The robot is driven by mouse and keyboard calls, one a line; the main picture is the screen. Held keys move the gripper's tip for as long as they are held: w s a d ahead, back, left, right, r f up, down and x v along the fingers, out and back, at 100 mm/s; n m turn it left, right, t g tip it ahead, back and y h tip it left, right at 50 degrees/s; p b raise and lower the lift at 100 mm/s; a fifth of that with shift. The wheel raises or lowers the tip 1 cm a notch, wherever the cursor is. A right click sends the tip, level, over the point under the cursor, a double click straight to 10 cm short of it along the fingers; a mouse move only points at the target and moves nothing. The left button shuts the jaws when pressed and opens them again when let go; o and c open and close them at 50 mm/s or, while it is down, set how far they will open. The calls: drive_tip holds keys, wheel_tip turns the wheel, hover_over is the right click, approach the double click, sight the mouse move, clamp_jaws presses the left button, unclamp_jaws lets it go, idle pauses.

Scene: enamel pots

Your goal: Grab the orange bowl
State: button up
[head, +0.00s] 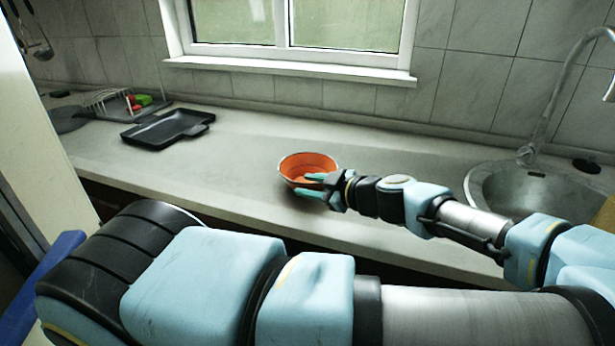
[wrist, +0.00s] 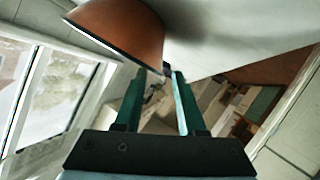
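The orange bowl (head: 301,163) stands upright on the countertop, near its front edge, with a pale rim and orange inside. In the wrist view the bowl (wrist: 122,30) appears at the top left, partly cut off by the frame. My gripper (head: 311,186) is at the bowl's near right side in the head view. Its two teal fingers are apart, also in the wrist view (wrist: 155,78), with no object clearly between them. The bowl's rim lies beyond the fingertips and to their left there. Whether a finger touches the bowl cannot be told.
A grey countertop (head: 225,150) runs under a window (head: 300,25). A black pan (head: 168,128) and a dish rack (head: 108,101) with red and green items are at the left. A sink (head: 535,190) with a tap (head: 560,95) is at the right. The counter between pan and bowl is clear.

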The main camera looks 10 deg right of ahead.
sight(294, 182)
drive_tip(key=p+x, duration=0.1)
drive_tip(key=x, duration=0.2)
drive_tip(key=p+x, duration=0.1)
drive_tip(key=shift+w+a+r+p, duration=0.1)
drive_tip(key=shift+a+r+p, duration=0.2)
drive_tip(key=shift+a+r, duration=0.05)
drive_tip(key=shift+w+a+f, duration=0.15)
drive_tip(key=shift+w+f, duration=0.15)
clamp_jaws()
idle(0.9)
